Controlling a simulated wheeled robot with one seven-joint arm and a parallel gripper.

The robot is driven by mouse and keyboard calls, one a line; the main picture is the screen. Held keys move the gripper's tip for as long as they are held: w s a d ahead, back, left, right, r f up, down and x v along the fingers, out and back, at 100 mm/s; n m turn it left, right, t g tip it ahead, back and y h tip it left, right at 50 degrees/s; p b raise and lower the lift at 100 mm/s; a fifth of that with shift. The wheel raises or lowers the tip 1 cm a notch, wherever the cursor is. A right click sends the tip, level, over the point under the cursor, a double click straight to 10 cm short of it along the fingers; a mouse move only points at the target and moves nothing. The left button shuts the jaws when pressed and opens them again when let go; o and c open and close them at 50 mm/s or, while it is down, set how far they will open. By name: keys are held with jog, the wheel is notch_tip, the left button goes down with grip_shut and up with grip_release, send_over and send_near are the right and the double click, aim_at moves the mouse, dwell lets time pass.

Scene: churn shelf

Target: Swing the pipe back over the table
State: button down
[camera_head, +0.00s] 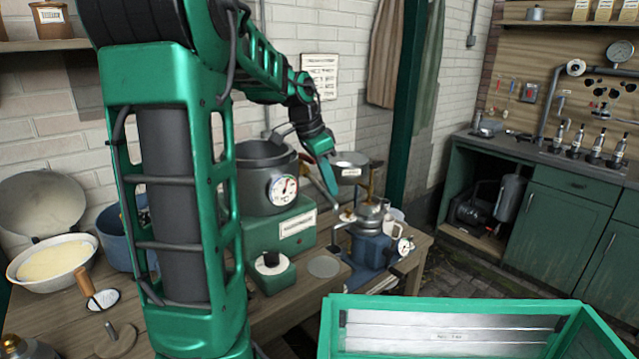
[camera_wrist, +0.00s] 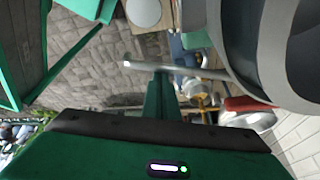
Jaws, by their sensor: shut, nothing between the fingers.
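A thin grey pipe (camera_wrist: 195,71) runs out from the side of a large grey vessel (camera_wrist: 250,40) in the wrist view, with its free end pointing left. The vessel is the dark grey pot (camera_head: 262,178) with a round gauge, on a green base. My gripper's green fingers (camera_wrist: 161,85) are shut and empty. Their tips are at the pipe in the wrist view; I cannot tell whether they touch it.
The wooden table (camera_head: 285,318) carries a green block (camera_head: 272,278) and a blue stove-like unit (camera_head: 373,258). A white bowl (camera_head: 53,260) is at the left. A green-framed case (camera_head: 455,330) fills the front right.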

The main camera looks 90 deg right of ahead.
jog(key=shift+w+a+m, duration=0.25)
jog(key=shift+w+m, duration=0.15)
jog(key=shift+w, duration=0.15)
jog(key=shift+w+a+m, duration=0.25)
jog(key=shift+w+m, duration=0.15)
jog(key=shift+w, duration=0.15)
jog(key=shift+s+d+r, duration=0.15)
jog(key=shift+s, duration=0.3)
notch_tip(320, 180, up, 10)
jog(key=shift+w, duration=0.2)
jog(key=shift+s, duration=0.1)
